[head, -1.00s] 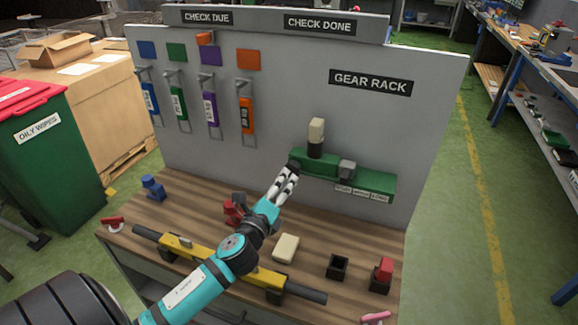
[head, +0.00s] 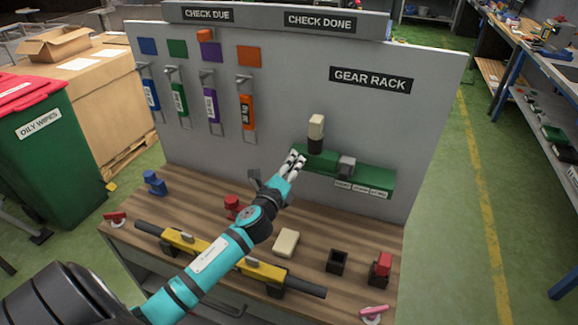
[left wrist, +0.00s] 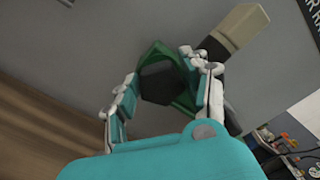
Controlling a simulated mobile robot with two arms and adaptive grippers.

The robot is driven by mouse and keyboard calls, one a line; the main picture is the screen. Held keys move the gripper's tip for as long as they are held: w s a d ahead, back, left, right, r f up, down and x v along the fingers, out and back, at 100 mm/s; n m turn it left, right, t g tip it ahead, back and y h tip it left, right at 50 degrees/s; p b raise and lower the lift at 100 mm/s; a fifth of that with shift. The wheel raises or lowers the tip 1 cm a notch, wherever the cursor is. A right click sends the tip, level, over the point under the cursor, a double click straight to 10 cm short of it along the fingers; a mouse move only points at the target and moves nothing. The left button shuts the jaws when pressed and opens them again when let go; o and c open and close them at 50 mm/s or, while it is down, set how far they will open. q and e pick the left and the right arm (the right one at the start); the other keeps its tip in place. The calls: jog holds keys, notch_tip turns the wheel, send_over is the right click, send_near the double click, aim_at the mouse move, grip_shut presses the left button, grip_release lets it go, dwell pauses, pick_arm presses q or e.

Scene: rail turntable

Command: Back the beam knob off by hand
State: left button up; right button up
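A green bar-shaped body (head: 370,180) is fixed low on the grey panel under the GEAR RACK label. My left gripper (head: 297,159) is at its left end, with the fingers pointing up at it. In the left wrist view, the bar's green end (left wrist: 186,74) with a dark end piece (left wrist: 161,83), perhaps the beam knob, shows between the spread fingers of my left gripper (left wrist: 160,75). The gripper looks open; I cannot tell if a finger touches the end. In the head view the fingers hide this end. My right gripper is not in view.
A cream-topped dark post (head: 316,128) stands up from the green body, close to the fingers. A grey block (head: 347,167) sits farther right. Below, the wooden bench (head: 215,190) holds a yellow bar (head: 262,272), a cream block (head: 286,242) and red parts.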

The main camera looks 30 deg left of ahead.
pick_arm(q)
jog(key=shift+f, duration=0.1)
jog(key=c, duration=0.4)
jog(key=shift+o, duration=0.2)
